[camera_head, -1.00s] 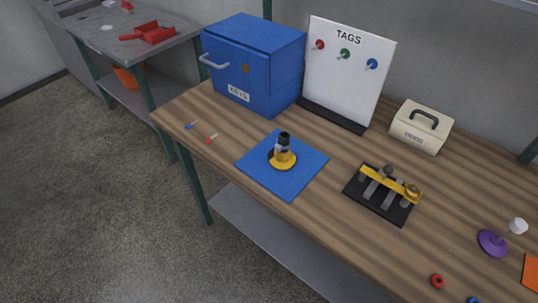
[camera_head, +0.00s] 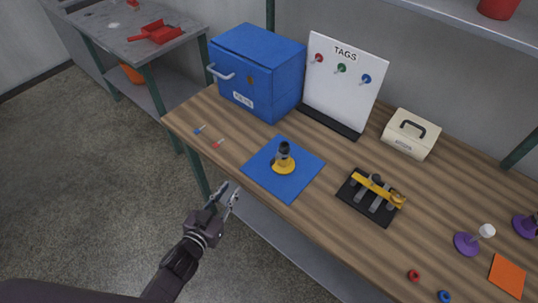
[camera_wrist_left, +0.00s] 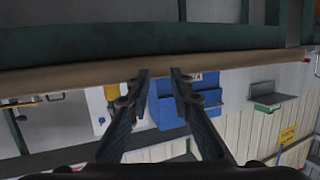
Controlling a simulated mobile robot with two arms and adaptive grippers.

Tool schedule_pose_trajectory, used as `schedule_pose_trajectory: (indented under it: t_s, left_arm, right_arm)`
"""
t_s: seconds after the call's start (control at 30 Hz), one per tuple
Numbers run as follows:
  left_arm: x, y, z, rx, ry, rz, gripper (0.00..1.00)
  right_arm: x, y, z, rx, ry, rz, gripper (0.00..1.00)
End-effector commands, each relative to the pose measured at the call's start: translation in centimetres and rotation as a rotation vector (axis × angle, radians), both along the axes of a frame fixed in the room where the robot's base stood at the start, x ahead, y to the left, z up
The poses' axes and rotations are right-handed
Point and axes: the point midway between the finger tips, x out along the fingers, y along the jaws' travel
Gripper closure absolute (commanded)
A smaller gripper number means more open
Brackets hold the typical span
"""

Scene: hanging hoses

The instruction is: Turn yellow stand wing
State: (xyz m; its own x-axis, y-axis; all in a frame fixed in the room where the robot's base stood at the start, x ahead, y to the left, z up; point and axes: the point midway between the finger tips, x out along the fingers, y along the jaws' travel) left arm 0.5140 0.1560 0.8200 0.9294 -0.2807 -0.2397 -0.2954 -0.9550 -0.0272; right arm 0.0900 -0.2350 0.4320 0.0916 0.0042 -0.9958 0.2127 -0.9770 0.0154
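The yellow stand (camera_head: 284,167) is upright on a blue mat (camera_head: 261,175) on the wooden bench. It has a round yellow base and a dark upper part (camera_head: 284,150); I cannot make out a separate wing at this size. My left gripper (camera_head: 228,190) is in front of the bench's front edge, to the left of and nearer than the mat, apart from the stand. Its fingers are spread and empty, and they also show apart in the left wrist view (camera_wrist_left: 159,73). The stand is not clearly seen there. My right gripper is not in view.
A blue key box (camera_head: 262,65), a TAGS board (camera_head: 341,82) and a cream case (camera_head: 411,135) stand at the back. A black rack with a yellow bar (camera_head: 365,212) is right of the mat. Purple stands (camera_head: 466,244) are farther right. Two small tags lie left of the mat.

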Motion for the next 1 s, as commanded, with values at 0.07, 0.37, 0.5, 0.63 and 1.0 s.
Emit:
schedule_pose_trajectory:
  t_s: [0.07, 0.37, 0.5, 0.63, 1.0]
  left_arm:
    - [0.4, -1.4, 3.2, -0.027, -0.065, -0.057, 0.80]
    - [-0.8, -6.5, 7.9, -0.121, -0.196, -0.302, 0.80]
    - [-0.7, -7.4, 8.3, -0.135, -0.206, -0.336, 0.80]
    - [0.7, -8.4, 8.5, -0.136, -0.208, -0.336, 0.80]
    - [4.8, -11.4, 8.3, -0.134, -0.206, -0.334, 0.80]
  right_arm:
    - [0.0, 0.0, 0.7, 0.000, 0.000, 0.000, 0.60]
    - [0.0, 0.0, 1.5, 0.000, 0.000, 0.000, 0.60]
    - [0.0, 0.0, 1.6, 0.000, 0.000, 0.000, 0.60]
    - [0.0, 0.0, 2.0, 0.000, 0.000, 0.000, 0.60]
    - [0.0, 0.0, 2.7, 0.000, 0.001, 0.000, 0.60]
